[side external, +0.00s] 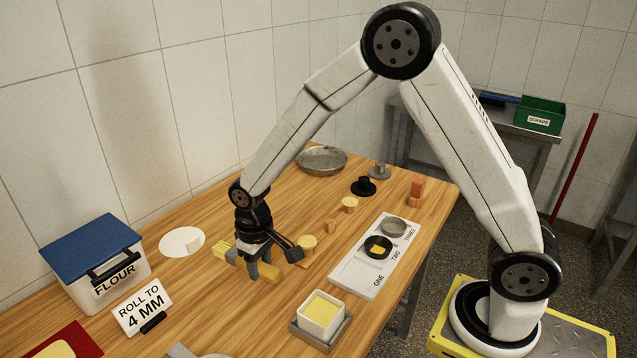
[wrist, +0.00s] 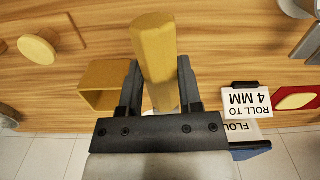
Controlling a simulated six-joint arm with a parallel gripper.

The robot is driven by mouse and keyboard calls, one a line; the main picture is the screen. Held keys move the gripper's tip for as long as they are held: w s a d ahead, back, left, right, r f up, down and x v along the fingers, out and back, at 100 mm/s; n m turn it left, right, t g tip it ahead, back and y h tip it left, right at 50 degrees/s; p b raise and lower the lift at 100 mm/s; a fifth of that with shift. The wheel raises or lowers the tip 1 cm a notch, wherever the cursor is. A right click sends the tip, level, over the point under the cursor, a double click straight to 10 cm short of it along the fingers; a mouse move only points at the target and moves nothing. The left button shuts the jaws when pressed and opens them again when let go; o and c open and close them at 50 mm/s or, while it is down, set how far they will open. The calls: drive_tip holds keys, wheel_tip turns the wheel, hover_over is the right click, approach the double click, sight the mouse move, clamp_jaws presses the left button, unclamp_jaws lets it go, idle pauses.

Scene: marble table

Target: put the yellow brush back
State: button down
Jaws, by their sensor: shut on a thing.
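The yellow brush (side external: 269,272) is held crosswise in my gripper (side external: 258,264), low over the wooden table. In the side view its yellow end shows to the left of the fingers and its thick end to the right. In the wrist view the brush (wrist: 154,48) lies between the two black fingers of my gripper (wrist: 158,85); its far end is hidden behind the gripper body. A square wooden open-ended holder (wrist: 100,72) is just left of the fingers in the wrist view. I cannot tell if the brush touches the table.
A flour tub (side external: 95,262) and a "ROLL TO 4 MM" sign (side external: 142,307) stand at left. A white disc (side external: 178,242) lies behind.

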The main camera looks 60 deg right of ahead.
hover_over(247, 294)
drive_tip(key=shift+s+f, duration=0.2)
drive_tip(key=shift+f, duration=0.95)
drive_tip(key=shift+s+f, duration=0.2)
drive_tip(key=shift+f, duration=0.95)
drive_tip(key=shift+f, duration=0.1)
drive_tip(key=shift+w+f, duration=0.4)
drive_tip(key=shift+f, duration=0.1)
drive_tip(key=shift+w+f, duration=0.1)
drive_tip(key=shift+f, duration=1.3)
drive_tip(key=shift+c, duration=1.4)
unclamp_jaws()
drive_tip(key=shift+f, duration=0.2)
